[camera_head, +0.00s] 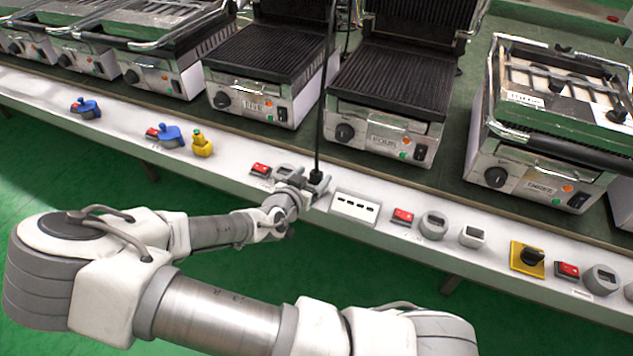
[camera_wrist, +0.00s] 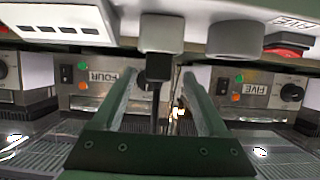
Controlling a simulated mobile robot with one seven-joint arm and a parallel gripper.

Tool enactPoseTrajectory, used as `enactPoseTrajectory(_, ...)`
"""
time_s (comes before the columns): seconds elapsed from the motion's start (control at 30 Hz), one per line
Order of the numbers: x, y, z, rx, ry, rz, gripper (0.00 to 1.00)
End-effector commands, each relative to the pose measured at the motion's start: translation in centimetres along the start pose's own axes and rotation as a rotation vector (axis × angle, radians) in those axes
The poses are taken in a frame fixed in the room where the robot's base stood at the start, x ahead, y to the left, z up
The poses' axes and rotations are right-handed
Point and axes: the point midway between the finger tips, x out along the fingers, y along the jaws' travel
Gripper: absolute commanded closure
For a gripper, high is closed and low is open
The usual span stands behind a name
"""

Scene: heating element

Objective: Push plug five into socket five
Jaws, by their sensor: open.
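A black plug (camera_head: 317,176) with a thin black cable rising from it stands upright at the shelf edge. The wrist view, which is upside down, shows the plug (camera_wrist: 159,66) between my two spread fingers. My gripper (camera_head: 309,181) is open around the plug, and gaps show beside it in the wrist view (camera_wrist: 159,78).
The grill marked FIVE (camera_head: 250,105) and the grill marked FOUR (camera_head: 383,142) stand behind the shelf. A white slotted panel (camera_head: 354,206) is right of my gripper.

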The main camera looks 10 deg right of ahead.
Motion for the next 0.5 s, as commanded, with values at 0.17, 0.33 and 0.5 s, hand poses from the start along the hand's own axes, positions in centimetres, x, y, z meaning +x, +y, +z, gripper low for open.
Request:
enactPoseTrajectory(0.17,1.1,0.1,0.2,0.000,0.000,0.001,0.24)
enactPoseTrajectory(0.33,3.7,0.3,0.5,0.001,0.000,0.003,0.24)
enactPoseTrajectory(0.5,5.3,0.3,0.2,0.001,0.000,0.001,0.24)
